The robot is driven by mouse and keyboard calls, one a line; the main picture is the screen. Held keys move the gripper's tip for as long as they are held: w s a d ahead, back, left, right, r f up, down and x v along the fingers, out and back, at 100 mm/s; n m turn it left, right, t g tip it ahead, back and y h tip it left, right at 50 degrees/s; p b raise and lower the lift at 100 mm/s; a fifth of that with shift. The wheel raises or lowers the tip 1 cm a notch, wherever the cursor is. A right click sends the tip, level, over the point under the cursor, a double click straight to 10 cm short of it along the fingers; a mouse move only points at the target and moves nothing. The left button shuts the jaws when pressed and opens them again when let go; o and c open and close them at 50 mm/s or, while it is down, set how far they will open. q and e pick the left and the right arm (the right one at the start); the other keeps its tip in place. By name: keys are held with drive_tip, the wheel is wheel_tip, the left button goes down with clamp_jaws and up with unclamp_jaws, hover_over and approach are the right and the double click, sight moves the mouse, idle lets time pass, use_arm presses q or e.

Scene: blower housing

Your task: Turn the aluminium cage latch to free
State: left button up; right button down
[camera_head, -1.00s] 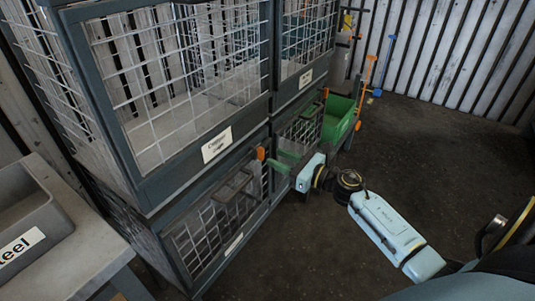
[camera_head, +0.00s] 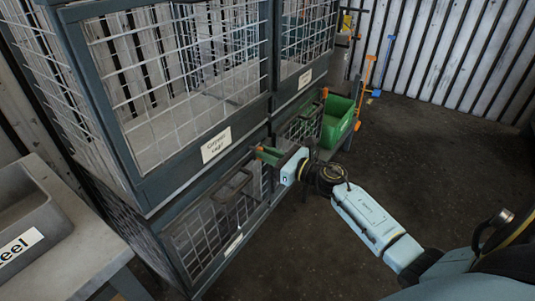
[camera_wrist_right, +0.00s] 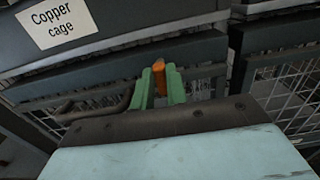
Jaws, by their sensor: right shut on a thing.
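My right gripper (camera_head: 268,156) has green fingers and reaches the top right corner of the lower left cage door (camera_head: 212,225). In the right wrist view the fingers (camera_wrist_right: 160,88) are shut on a small orange latch (camera_wrist_right: 160,72), which sticks up between them. In the head view the fingers mostly cover this latch. The lower cage's own label (camera_head: 233,245) is too small to read, so I cannot tell whether it is the aluminium cage. My left gripper is not in view.
The cage above carries a "Copper cage" label (camera_wrist_right: 57,20). A dark door handle (camera_wrist_right: 105,108) is left of the fingers. A green bin (camera_head: 338,122) stands beyond the cages. A grey tray (camera_head: 35,215) is on a bench at left. The floor at right is clear.

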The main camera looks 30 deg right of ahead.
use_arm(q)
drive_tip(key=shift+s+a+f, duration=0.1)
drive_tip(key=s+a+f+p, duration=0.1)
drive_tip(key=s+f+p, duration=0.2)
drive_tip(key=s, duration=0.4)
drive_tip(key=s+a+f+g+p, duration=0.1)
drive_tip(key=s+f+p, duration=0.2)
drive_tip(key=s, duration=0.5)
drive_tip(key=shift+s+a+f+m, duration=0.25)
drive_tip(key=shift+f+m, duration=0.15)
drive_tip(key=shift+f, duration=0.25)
use_arm(e)
drive_tip(key=m, duration=1.8)
drive_tip(key=shift+w+d+f, duration=0.1)
drive_tip(key=shift+d, duration=0.05)
use_arm(q)
drive_tip(key=shift+p, duration=0.3)
use_arm(e)
drive_tip(key=c, duration=1.4)
unclamp_jaws()
